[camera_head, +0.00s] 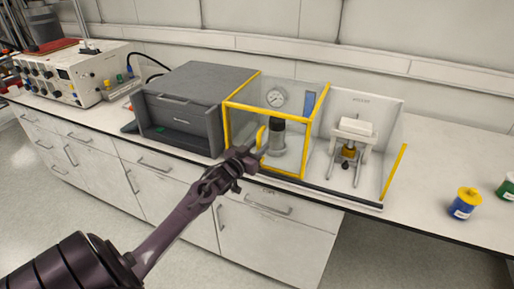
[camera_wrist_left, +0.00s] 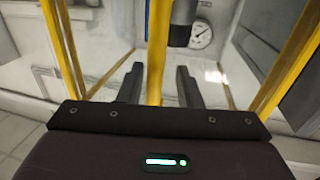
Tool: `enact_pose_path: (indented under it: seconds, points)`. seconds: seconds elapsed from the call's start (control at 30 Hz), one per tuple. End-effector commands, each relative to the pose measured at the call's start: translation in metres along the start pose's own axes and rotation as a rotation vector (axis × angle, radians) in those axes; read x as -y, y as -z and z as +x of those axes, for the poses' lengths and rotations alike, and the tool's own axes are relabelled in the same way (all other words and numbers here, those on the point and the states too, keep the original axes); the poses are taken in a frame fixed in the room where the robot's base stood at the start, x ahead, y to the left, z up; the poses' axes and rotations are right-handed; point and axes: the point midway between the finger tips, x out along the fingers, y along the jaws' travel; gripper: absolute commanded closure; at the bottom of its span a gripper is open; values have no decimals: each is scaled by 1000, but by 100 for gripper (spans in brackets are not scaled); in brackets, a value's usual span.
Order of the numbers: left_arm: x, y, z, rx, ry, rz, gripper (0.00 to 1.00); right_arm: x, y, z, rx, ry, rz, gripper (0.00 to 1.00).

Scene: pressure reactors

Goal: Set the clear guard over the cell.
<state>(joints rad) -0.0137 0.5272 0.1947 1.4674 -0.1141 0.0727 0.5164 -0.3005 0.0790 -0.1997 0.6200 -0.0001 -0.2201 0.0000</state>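The clear guard (camera_head: 265,168) is a box with a yellow frame, standing on the bench around a grey cylinder with a black top (camera_head: 277,136) and a dial gauge (camera_head: 276,97). Beside it, a white stand (camera_head: 353,130) with a brass-coloured part under it is in an open-fronted clear bay. I cannot tell which is the cell. My left gripper (camera_head: 249,157) is at the guard's front, near its curved yellow handle (camera_head: 261,136). In the left wrist view a yellow upright bar (camera_wrist_left: 158,45) shows between the two spread fingers, with gaps on both sides. My right gripper is not in view.
A grey cabinet (camera_head: 182,118) stands close on the guard's left. A white instrument (camera_head: 72,76) with knobs is further left. A blue jar with a yellow lid (camera_head: 465,203) and a green jar (camera_head: 506,188) stand at right. The bench right of the bay is mostly clear.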

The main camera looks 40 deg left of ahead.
Motion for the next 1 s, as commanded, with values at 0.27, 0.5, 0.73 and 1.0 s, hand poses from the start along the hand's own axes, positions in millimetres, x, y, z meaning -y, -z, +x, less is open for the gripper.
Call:
enact_pose_path:
  seconds: [0.27,0.5,0.73,1.0]
  points:
    - [1,-4,-34,4,1,0,68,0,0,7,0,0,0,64]
    - [2,-3,-67,3,2,-1,68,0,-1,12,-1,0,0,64]
    - [2,-1,-78,1,3,-1,68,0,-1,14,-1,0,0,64]
    - [3,-1,-78,1,3,-1,68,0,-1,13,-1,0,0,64]
